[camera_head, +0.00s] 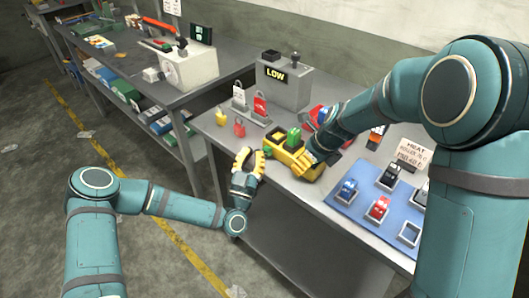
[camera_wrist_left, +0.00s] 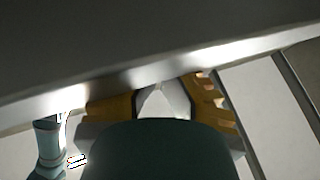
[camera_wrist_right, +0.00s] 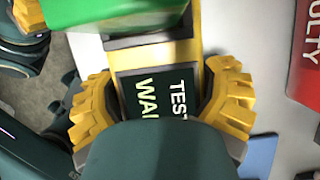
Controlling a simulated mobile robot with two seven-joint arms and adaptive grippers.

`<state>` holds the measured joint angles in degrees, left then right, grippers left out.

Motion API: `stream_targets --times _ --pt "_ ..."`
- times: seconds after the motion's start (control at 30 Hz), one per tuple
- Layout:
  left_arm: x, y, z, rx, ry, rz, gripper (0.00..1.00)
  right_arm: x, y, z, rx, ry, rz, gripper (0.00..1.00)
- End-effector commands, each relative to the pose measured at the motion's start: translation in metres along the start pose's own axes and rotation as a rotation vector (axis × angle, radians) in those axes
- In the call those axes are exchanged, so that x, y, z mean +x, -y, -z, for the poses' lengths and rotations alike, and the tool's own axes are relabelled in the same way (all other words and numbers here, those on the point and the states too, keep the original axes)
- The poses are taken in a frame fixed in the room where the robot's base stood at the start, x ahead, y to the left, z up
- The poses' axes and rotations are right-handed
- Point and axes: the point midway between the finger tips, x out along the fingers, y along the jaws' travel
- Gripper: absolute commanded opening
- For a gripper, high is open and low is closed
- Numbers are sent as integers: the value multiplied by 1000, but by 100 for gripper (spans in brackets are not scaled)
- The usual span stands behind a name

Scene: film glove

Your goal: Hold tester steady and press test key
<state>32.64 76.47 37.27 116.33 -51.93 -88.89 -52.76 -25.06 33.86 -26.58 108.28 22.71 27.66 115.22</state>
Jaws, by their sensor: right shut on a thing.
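The tester (camera_head: 282,155) is a yellow device on the workbench near its front edge. Its dark panel (camera_wrist_right: 155,93) reads "TEST" and a partly hidden "WA..." in the right wrist view. A green block (camera_head: 293,136) sits at the tester; it also shows in the right wrist view (camera_wrist_right: 100,10). My right gripper (camera_head: 303,160) is shut on the tester, one yellow finger on each side of the panel (camera_wrist_right: 160,105). My left gripper (camera_head: 250,162) is open and empty at the bench's front edge, just left of the tester. I cannot make out the test key clearly.
A grey box marked LOW (camera_head: 284,88) stands behind. Red and white padlock-shaped pieces (camera_head: 259,104) stand in a holder. A blue mat (camera_head: 355,212) with several small devices lies at right.

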Motion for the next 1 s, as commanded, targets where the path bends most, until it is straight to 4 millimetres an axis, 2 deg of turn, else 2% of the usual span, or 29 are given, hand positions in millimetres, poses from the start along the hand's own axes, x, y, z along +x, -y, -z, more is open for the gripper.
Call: stream_targets --times 1.0 --pt "12 -7 -5 0 1 -3 0 -1 0 -2 -3 3 1 31"
